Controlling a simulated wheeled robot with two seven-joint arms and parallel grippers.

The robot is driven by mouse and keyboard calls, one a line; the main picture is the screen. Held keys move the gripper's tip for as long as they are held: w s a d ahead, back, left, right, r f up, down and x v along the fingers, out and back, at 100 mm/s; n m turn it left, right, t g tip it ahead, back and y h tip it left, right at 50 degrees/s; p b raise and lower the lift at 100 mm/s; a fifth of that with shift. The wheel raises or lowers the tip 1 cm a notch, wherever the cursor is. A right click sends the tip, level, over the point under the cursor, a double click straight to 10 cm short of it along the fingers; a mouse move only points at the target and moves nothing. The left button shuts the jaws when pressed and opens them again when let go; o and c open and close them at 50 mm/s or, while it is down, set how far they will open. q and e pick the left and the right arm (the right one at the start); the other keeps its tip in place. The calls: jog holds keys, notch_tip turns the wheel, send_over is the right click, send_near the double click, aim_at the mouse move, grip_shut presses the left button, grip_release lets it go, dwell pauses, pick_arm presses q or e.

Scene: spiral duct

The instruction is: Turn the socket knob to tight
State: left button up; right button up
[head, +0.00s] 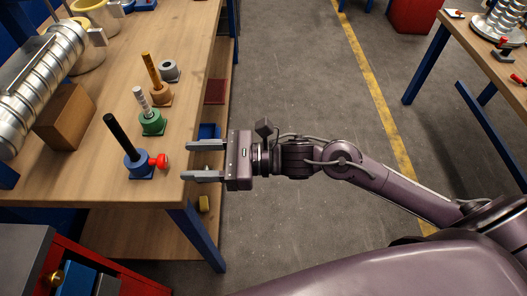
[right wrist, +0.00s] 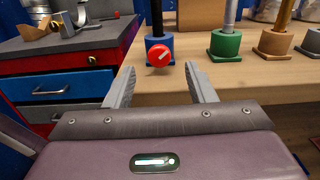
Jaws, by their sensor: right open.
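The red socket knob (head: 161,160) is on the right side of a blue socket (head: 139,166), which holds a leaning black rod (head: 121,135) near the table's front. In the right wrist view the knob (right wrist: 160,55) faces me as a red disc with a pale slanted line on it. My right gripper (head: 184,161) is open and empty, its two fingers pointing at the knob with a gap between. In the right wrist view the fingers (right wrist: 157,78) lie to either side of the knob's direction and do not touch it. My left gripper is not in view.
A green socket (head: 152,124) and an orange-brown socket (head: 161,97) with rods, and a grey socket (head: 169,72), stand behind the blue one. A spiral duct (head: 42,75) and wooden block (head: 66,118) are left. A red-blue cabinet (right wrist: 62,86) stands left in the wrist view.

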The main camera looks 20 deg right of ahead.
jog(key=w+d+f+m+t+h+p, duration=0.1)
jog(key=w+d+f+m+t+h, duration=0.2)
jog(key=d+f+m, duration=0.5)
jog(key=w+d+f+m+t+h+p, duration=0.2)
jog(key=w+d+f+m+h, duration=0.4)
jog(key=d+f+m, duration=0.3)
jog(key=shift+w+f+m+t+p, duration=0.35)
jog(key=shift+w+f+m, duration=0.25)
jog(key=shift+f+m, duration=1.05)
jog(key=shift+d+r+m, duration=0.1)
jog(key=shift+r+m, duration=0.25)
